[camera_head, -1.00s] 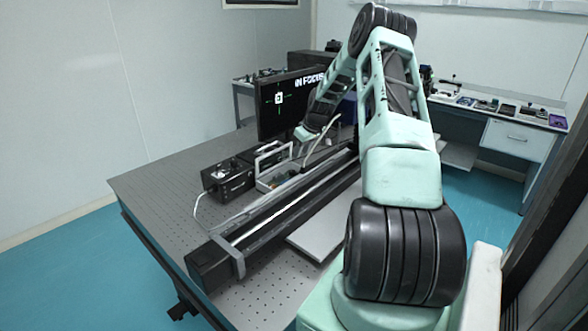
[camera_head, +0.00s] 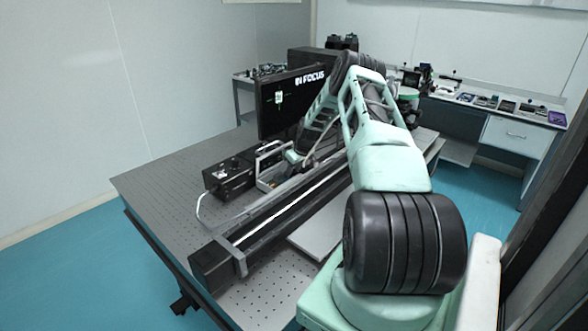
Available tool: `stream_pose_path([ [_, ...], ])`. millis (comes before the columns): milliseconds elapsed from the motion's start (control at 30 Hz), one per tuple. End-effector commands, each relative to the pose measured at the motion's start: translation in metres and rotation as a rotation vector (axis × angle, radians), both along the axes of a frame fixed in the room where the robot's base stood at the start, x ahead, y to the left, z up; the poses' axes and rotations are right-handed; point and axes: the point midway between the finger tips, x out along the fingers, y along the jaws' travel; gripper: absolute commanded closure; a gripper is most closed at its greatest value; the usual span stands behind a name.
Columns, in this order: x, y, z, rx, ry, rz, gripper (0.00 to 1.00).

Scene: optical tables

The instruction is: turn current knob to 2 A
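A black box-shaped instrument (camera_head: 228,178) with a pale cable stands on the perforated optical table (camera_head: 150,185). A second instrument with a pale frame (camera_head: 268,152) stands just right of it. The current knob and its scale are too small to make out, and I cannot tell which instrument carries it. My arm reaches over the table from the right. My gripper (camera_head: 292,158) is low, close to the right side of the pale-framed instrument. Its fingers are too small and partly hidden, so I cannot see whether they are open or touch anything.
A monitor (camera_head: 284,104) reading "IN FOCUS" stands behind the instruments. A long black rail (camera_head: 290,212) runs along the table in front of them. The table's left part is bare. A side bench (camera_head: 500,112) with small items stands at the back right.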

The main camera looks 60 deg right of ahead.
Motion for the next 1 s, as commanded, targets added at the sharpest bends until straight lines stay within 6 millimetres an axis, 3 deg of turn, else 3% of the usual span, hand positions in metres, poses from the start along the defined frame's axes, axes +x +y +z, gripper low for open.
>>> stream_pose_path([
  [33,-0.0001,0.0000,0.0000,0.000,0.000,0.000,0.68],
  [133,-0.0001,0.0000,0.0001,0.000,0.000,0.000,0.96],
  [167,-0.0002,0.0000,0.0001,0.000,0.000,0.000,1.00],
  [567,0.0002,0.0011,-0.0016,0.000,0.001,-0.066,1.00],
  [1000,0.0017,0.0040,-0.0026,-0.003,0.000,-0.382,1.00],
])
